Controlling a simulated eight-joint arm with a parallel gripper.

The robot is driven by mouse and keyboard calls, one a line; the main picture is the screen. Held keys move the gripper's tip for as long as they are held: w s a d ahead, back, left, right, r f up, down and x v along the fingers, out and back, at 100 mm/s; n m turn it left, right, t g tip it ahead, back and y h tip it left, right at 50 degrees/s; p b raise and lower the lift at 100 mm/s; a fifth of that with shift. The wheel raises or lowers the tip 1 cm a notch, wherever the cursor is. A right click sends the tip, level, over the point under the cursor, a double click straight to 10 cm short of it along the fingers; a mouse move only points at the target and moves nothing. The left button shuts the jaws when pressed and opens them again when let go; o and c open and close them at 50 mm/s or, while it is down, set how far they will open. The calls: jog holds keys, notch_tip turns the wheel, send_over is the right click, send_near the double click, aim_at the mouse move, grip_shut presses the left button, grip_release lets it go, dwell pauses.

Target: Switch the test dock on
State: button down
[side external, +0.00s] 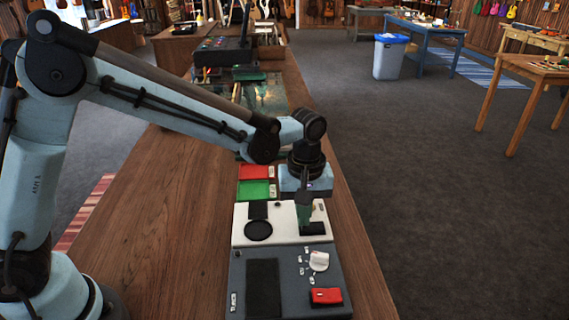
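A dark grey unit (290,258) lies at the near end of the wooden counter, and it looks like the test dock, though its labels are too small to read. It carries a black pad (263,288), a white knob (319,261) and a red switch (326,296) at its near right corner. I cannot tell the switch's position. My gripper (304,222) points down over the white panel (284,236) just behind the grey unit, apart from the knob and red switch. Its fingers are dark and small here; their gap does not show.
The white panel has a black round disc (258,230) and black blocks. Behind it are a red tray (253,172) and a green tray (254,190). The wooden counter (180,220) is bare on the left. Its right edge runs close beside the units.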

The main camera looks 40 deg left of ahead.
jog(key=shift+f, duration=0.35)
jog(key=shift+r, duration=3.55)
jog(key=s+a+r+m+t, duration=0.2)
jog(key=s+a+m+t, duration=0.5)
jog(key=s+a, duration=0.5)
jog(key=shift+s+a+r+m, duration=0.4)
jog(key=shift+a+m, duration=0.25)
jog(key=shift+m, duration=0.35)
